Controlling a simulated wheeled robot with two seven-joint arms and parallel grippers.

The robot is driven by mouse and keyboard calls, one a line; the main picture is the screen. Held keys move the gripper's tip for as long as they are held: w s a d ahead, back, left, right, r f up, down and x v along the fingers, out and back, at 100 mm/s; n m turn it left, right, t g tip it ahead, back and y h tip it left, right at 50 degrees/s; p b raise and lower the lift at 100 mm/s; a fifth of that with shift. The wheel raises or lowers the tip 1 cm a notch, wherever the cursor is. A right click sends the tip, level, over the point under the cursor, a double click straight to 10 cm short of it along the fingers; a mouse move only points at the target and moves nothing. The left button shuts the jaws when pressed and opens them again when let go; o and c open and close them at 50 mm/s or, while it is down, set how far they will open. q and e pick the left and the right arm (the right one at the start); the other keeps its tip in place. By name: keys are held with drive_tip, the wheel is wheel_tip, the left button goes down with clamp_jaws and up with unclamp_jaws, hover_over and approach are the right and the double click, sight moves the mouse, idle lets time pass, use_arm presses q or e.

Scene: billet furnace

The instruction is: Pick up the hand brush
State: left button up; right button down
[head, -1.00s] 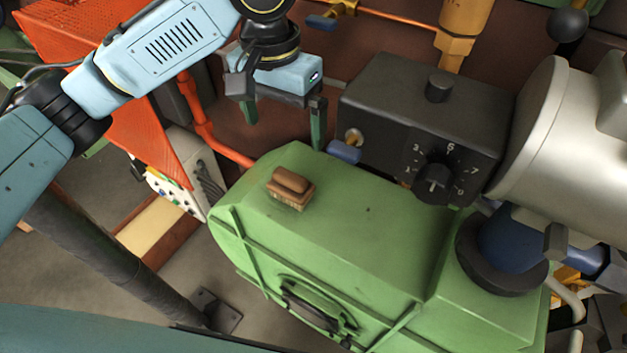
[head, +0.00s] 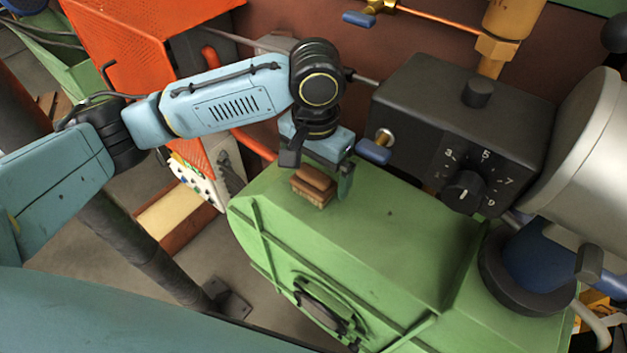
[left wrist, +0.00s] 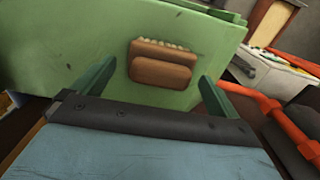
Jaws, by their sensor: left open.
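The hand brush (head: 313,187) has a brown wooden back and pale bristles. It lies on top of the green casing (head: 400,235), near its back left corner. My left gripper (head: 322,178) is open just above and behind the brush in the head view, with one finger showing to the right of it. In the left wrist view the brush (left wrist: 161,63) lies ahead, between the lines of the two green fingers (left wrist: 155,85). The fingers are spread wider than the brush, and I see no contact. My right gripper is not in view.
A black control box (head: 465,130) with a dial stands right of the brush, with a blue-handled valve (head: 374,152) at its left. A large grey cylinder (head: 585,150) is at the right. An orange mesh guard (head: 135,50) is behind my left arm. The casing's top right of the brush is clear.

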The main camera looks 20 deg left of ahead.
sight(315, 170)
use_arm(q)
drive_tip(key=shift+f, duration=0.45)
drive_tip(key=c, duration=1.1)
wheel_tip(315, 170, up, 10)
drive_tip(key=shift+r, duration=0.1)
drive_tip(key=o, duration=0.4)
drive_tip(key=shift+c, duration=1.4)
